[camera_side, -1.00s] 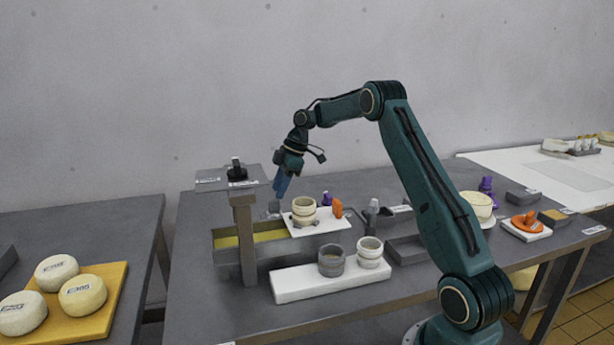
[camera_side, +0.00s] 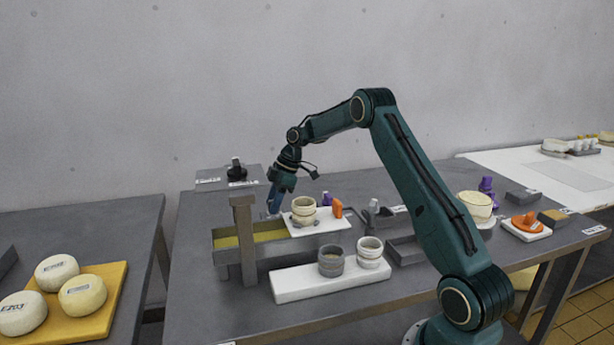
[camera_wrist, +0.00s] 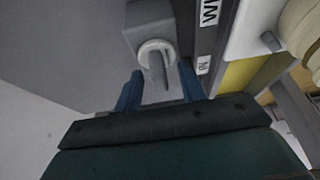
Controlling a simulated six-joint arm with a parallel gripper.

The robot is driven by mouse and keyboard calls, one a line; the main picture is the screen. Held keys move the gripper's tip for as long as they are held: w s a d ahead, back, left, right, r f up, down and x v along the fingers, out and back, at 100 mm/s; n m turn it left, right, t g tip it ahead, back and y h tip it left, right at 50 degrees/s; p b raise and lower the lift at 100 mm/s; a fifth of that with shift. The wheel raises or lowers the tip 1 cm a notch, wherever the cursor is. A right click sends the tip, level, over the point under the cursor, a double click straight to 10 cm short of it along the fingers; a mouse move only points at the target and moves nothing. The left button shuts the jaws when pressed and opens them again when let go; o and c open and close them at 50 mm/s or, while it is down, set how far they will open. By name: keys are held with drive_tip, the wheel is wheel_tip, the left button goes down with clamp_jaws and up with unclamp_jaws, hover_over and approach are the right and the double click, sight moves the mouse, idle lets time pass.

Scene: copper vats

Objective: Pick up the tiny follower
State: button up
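My gripper (camera_side: 273,203) points down behind the left end of the trough, low over the table. In the wrist view its two blue fingers (camera_wrist: 158,80) are apart. A small grey piece with a pale ring and a knob-like stem (camera_wrist: 157,52), which looks like the tiny follower, lies at and between the fingertips. I cannot see the fingers pressing on it. In the side view the gripper mostly hides this piece.
A grey trough with a yellow inside (camera_side: 225,242) and a grey post (camera_side: 243,235) stand close in front of my gripper. A white block (camera_side: 290,284) carries two cups.

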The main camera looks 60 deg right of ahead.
clamp_jaws()
drive_tip(key=shift+r, duration=0.1)
drive_tip(key=shift+r, duration=4.9)
